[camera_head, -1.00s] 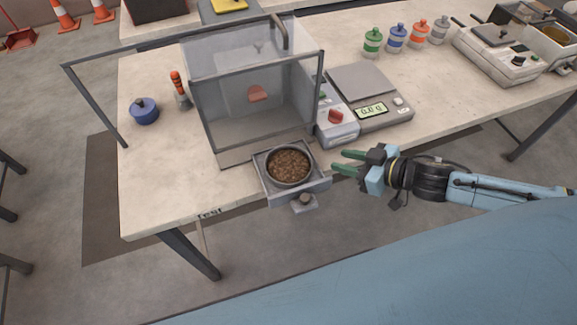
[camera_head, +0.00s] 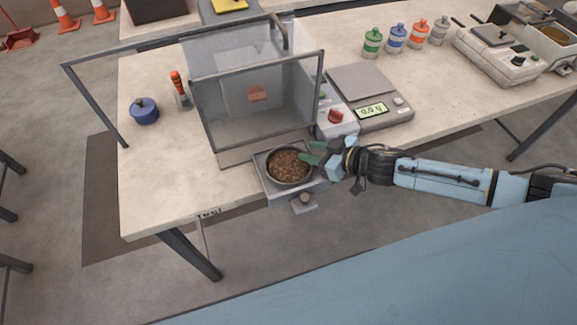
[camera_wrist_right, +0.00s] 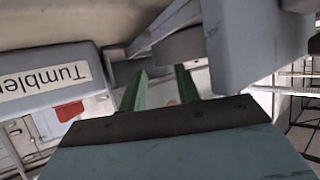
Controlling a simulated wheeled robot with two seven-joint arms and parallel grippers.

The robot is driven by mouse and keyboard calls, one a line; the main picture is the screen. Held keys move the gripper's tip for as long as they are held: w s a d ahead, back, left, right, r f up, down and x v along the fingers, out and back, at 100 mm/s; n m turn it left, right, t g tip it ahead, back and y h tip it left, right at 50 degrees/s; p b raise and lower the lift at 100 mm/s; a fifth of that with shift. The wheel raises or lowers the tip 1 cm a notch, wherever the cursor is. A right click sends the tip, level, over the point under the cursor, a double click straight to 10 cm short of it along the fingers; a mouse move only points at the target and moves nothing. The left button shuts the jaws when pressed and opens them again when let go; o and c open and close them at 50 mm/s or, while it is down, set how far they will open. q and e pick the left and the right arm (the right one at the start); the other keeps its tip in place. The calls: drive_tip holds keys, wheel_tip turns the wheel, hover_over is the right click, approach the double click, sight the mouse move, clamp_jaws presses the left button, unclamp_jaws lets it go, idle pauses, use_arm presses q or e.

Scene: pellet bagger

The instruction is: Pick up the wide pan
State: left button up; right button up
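A round grey pan (camera_head: 267,167) full of brown pellets sits on a small grey drawer-like tray (camera_head: 308,189) at the front of the clear-walled machine (camera_head: 245,95). I take it to be the wide pan. My right gripper (camera_head: 309,153) reaches in from the right, its green fingers at the pan's right edge. In the right wrist view the two fingers (camera_wrist_right: 160,75) stand apart with a gap between them. I cannot tell whether they touch the pan's rim. My left gripper is not in view.
A scale (camera_head: 385,108) and a red-knobbed control box (camera_head: 337,122) stand right of the machine. A blue lidded pot (camera_head: 145,111) and an orange-topped tool (camera_head: 179,88) are on the left. Several coloured bottles (camera_head: 397,38) stand at the back. The front left of the table (camera_head: 165,185) is clear.

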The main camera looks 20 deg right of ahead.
drive_tip(key=shift+x, duration=1.45)
drive_tip(key=shift+c, duration=0.4)
clamp_jaws()
drive_tip(key=shift+r, duration=0.1)
